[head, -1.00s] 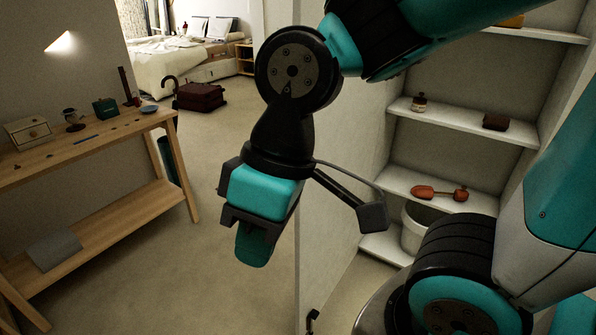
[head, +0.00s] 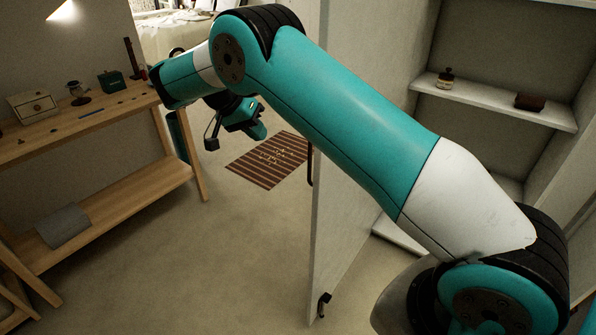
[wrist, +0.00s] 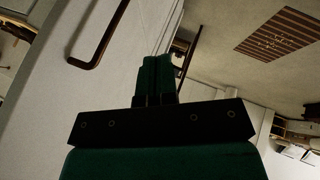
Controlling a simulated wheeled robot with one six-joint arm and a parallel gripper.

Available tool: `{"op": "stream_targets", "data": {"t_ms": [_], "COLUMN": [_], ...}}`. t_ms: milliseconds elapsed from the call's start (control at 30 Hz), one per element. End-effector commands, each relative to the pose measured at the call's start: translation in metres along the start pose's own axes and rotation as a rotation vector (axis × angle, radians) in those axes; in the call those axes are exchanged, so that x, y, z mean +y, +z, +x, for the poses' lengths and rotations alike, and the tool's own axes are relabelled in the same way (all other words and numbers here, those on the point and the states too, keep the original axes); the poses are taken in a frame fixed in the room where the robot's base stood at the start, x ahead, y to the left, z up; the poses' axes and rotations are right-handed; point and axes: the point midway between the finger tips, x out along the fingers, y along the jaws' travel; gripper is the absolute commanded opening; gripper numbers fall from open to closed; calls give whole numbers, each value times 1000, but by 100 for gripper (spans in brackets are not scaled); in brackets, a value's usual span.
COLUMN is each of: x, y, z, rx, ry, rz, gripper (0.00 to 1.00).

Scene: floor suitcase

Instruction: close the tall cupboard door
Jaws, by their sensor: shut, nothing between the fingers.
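The tall cupboard door (head: 345,215) stands open as a pale upright panel, swung out from the cupboard (head: 492,105); my arm crosses in front of part of it. Its dark bar handle (head: 311,165) shows at the door's edge. In the wrist view the door (wrist: 60,90) fills the left side, with the handle (wrist: 98,42) at upper left. My gripper (head: 259,131) is left of the door, on its outer side, apart from the handle. Its fingers (wrist: 158,70) are together and empty.
A wooden workbench (head: 110,195) with small objects stands at the left. A striped rug (head: 268,160) lies on the floor beyond my gripper. Cupboard shelves at right hold a small bottle (head: 445,79) and a dark box (head: 530,102). The carpet between bench and door is clear.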

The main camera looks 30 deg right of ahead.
Motion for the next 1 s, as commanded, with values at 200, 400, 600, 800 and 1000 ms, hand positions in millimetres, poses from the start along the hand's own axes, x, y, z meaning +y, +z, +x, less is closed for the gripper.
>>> {"op": "stream_targets", "data": {"t_ms": [200, 400, 600, 800, 1000], "x": [-9, -9, -5, -1, 22], "y": [11, 13, 14, 13, 16], "z": [25, 47, 87, 128, 134], "rx": [-10, -11, -12, -13, -11], "ry": [65, 70, 72, 71, 68], "rz": [150, 159, 158, 157, 156], "gripper": [0, 0, 0, 0, 0]}}
